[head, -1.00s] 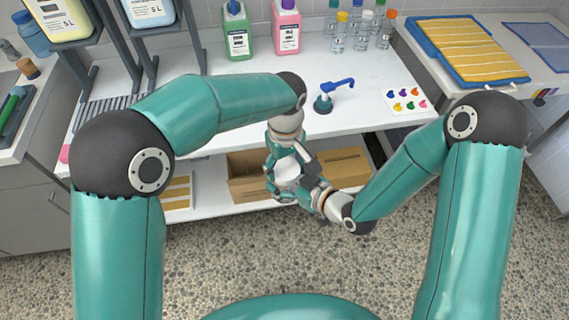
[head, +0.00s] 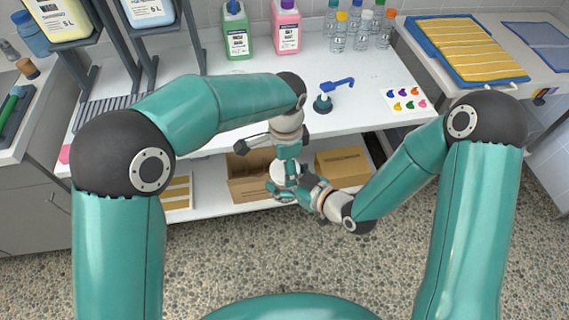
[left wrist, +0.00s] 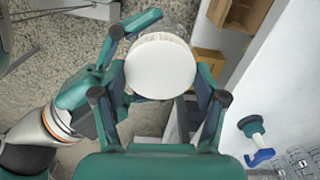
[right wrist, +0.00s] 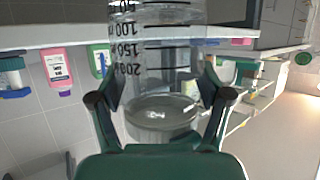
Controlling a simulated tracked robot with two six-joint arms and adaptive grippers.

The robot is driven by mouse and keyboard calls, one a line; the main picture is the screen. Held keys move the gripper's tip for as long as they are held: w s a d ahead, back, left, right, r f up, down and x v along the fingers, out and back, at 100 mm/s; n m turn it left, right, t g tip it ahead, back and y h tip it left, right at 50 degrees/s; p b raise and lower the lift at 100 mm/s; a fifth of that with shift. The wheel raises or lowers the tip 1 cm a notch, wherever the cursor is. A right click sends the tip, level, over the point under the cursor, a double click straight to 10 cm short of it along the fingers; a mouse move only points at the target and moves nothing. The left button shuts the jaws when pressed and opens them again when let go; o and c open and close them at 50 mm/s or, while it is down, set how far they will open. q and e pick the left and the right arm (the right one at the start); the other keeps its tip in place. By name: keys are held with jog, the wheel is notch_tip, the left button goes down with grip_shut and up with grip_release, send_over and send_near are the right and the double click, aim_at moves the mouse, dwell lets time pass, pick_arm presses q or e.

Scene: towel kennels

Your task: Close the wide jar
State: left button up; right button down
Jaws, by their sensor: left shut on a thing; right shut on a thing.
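The wide jar (right wrist: 165,50) is clear with black volume marks and fills the middle of the right wrist view. My right gripper (right wrist: 162,88) is shut around its side; it also shows in the head view (head: 285,192). A round white lid (left wrist: 160,66) faces the left wrist camera, with a little of the clear jar (left wrist: 170,22) behind it. My left gripper (left wrist: 160,85) is shut on the lid, a finger on either side. In the head view the lid (head: 284,174) is between both grippers. I cannot tell whether it is fully seated.
Both hands are in front of the white bench (head: 230,95), above a lower shelf with cardboard boxes (head: 343,163). Green (head: 237,38) and pink (head: 286,30) bottles are at the back.

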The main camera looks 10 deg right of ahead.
pick_arm(q)
jog(key=o, duration=1.3)
jog(key=shift+o, duration=0.2)
notch_tip(320, 180, up, 12)
jog(key=shift+w+f, duration=0.1)
jog(key=shift+w, duration=0.05)
